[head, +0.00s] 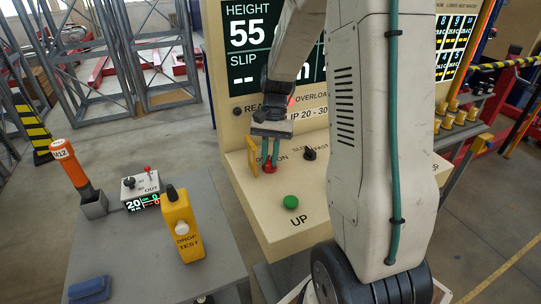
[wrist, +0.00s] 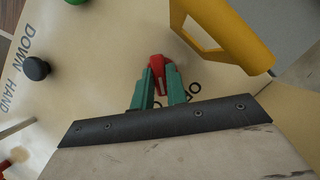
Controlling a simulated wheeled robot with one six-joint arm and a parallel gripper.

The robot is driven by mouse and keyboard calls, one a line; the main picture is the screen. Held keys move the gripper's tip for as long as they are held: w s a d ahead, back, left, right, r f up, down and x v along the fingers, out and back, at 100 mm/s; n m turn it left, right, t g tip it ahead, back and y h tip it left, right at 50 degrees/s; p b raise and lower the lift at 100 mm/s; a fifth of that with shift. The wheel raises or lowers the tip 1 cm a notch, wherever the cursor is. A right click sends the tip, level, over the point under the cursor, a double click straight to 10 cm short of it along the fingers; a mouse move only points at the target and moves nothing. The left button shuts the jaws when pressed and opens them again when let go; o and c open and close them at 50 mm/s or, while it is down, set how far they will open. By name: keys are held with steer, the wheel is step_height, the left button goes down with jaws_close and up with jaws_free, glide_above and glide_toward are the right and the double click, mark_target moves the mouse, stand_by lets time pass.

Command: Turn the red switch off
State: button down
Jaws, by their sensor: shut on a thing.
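The red switch (head: 270,168) sits on the sloped cream panel, with lettering beside it that ends in "ON" and is partly hidden by my gripper. In the wrist view the red switch (wrist: 157,64) shows between the teal fingertips. My gripper (head: 270,155) reaches down from above, and its two teal fingers are closed on the switch's sides. The same gripper (wrist: 158,84) fills the lower middle of the wrist view. The fingers hide part of the switch and its marks, so I cannot tell its exact setting.
A yellow guard (head: 252,156) stands close left of the switch; it also shows in the wrist view (wrist: 222,35). A black knob (head: 309,153) is to the right, and a green button (head: 291,202) is in front. A yellow "DROP TEST" box (head: 182,228) stands on the grey table.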

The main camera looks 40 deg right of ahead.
mark_target(270, 165)
steer(key=c, duration=1.4)
jaws_free()
steer(key=shift+r, duration=0.2)
steer(key=r, duration=0.1)
steer(key=s+r, duration=0.1)
steer(key=r, duration=0.1)
steer(key=shift+a+r, duration=0.15)
steer(key=shift+r, duration=0.05)
steer(key=s+a, duration=0.1)
steer(key=s, duration=0.3)
steer(key=s+a, duration=0.1)
steer(key=s, duration=0.4)
steer(key=s+a+r, duration=0.1)
steer(key=s+a, duration=0.1)
steer(key=s, duration=0.3)
steer(key=shift+s+r, duration=0.1)
steer(key=shift+s, duration=0.15)
